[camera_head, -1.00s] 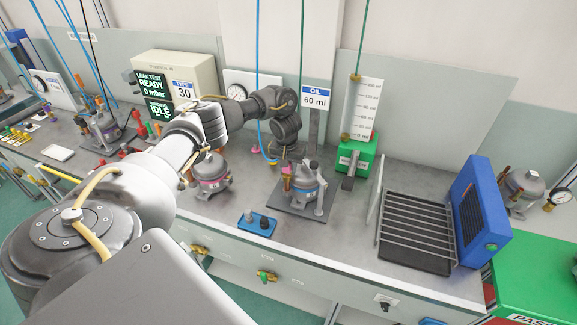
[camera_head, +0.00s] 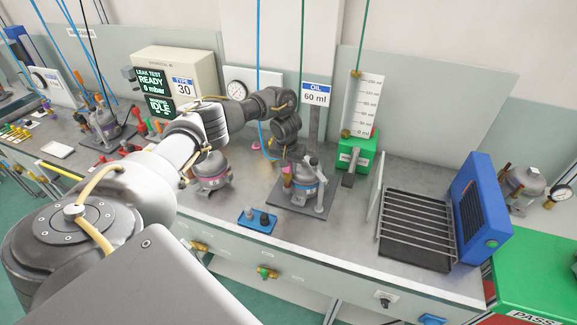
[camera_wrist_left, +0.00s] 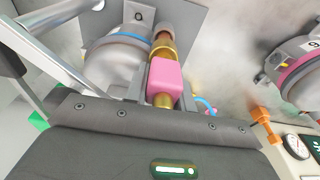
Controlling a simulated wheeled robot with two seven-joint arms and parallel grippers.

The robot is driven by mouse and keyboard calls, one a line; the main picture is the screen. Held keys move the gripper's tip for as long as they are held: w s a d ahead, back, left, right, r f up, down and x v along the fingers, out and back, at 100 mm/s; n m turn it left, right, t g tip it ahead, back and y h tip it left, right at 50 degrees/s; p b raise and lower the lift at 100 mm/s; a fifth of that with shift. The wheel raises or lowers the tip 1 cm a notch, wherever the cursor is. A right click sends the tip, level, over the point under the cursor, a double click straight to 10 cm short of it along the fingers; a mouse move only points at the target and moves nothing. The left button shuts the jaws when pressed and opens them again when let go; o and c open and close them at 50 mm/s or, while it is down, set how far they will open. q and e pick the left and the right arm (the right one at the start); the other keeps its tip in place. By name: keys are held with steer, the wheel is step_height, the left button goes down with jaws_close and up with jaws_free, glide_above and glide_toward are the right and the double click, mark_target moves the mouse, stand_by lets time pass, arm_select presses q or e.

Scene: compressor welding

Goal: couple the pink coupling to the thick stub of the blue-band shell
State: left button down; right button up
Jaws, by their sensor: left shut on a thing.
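The blue-band shell (camera_head: 304,186) stands upright on a dark plate in the head view. Its blue band and grey body also show in the wrist view (camera_wrist_left: 112,52). The pink coupling (camera_wrist_left: 166,80) is in line with a copper-coloured stub (camera_wrist_left: 163,46) of this shell, at the stub's end. I cannot tell how far it sits on it. In the head view the coupling (camera_head: 287,172) shows as a small pink piece at the shell's left side. My left gripper (camera_head: 292,156) is shut on the coupling; its fingers are partly hidden. My right gripper is not in view.
A pink-band shell (camera_head: 211,172) stands to the left. A blue tray (camera_head: 258,221) with dark pieces lies in front. The green-based oil column (camera_head: 356,153) stands behind right, and a wire rack (camera_head: 418,223) is further right. A blue hose (camera_head: 260,100) hangs close behind.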

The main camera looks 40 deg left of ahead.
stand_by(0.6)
arm_select(q)
steer(key=c, duration=1.1)
jaws_free()
steer(key=shift+r, duration=0.3)
steer(key=r, duration=0.3)
steer(key=s+r, duration=0.1)
steer(key=r, duration=0.6)
steer(key=shift+s+d+p, duration=0.2)
steer(key=shift+d+p, duration=0.05)
steer(key=shift+p, duration=0.1)
